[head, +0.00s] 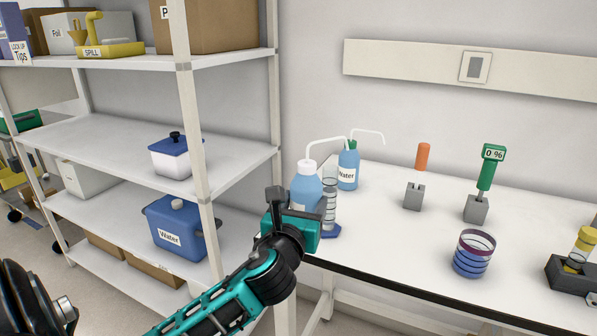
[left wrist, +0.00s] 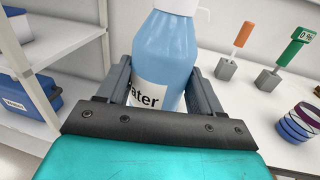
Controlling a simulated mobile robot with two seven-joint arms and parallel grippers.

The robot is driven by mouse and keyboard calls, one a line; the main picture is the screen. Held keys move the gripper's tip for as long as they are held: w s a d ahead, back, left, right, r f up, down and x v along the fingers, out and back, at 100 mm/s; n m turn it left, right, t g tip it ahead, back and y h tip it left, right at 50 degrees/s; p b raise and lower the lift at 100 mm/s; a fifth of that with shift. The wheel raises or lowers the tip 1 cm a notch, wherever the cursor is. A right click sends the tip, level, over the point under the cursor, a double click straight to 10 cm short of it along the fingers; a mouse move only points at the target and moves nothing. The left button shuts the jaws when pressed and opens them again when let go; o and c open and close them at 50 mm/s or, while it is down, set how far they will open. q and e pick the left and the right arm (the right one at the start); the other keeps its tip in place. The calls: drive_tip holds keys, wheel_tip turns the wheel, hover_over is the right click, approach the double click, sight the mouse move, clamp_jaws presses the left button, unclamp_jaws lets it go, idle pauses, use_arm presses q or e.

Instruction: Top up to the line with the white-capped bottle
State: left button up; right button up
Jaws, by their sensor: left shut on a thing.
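The white-capped wash bottle (head: 306,186) is blue, labelled Water, and stands about upright at the table's left end, its white spout bending right. My left gripper (head: 297,208) is shut on it. In the left wrist view the white-capped bottle (left wrist: 172,48) sits between both fingers of the left gripper (left wrist: 163,88). A clear measuring cylinder (head: 330,203) with a blue base is just right of the bottle, under the spout's side. Its line and liquid level are too small to tell. A green-capped Water bottle (head: 348,170) stands behind. My right gripper is out of view.
On the white table (head: 390,240) are an orange-handled tool (head: 423,157), a green device reading 0 % (head: 487,170), grey holders, a striped ring stack (head: 473,255) and a yellow-capped item (head: 583,245). A shelf rack (head: 195,130) with boxes stands close on the left.

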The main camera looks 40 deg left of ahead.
sight(291, 189)
use_arm(q)
drive_tip(key=a+r, duration=0.2)
drive_tip(key=n+y, duration=0.1)
drive_tip(key=shift+w+a+r+g, duration=0.25)
drive_tip(key=shift+a+r+g, duration=0.05)
drive_tip(key=shift+a+r, duration=0.1)
drive_tip(key=shift+a, duration=0.2)
wheel_tip(291, 189, down, 5)
drive_tip(key=b, duration=0.5)
drive_tip(key=shift+b, duration=0.4)
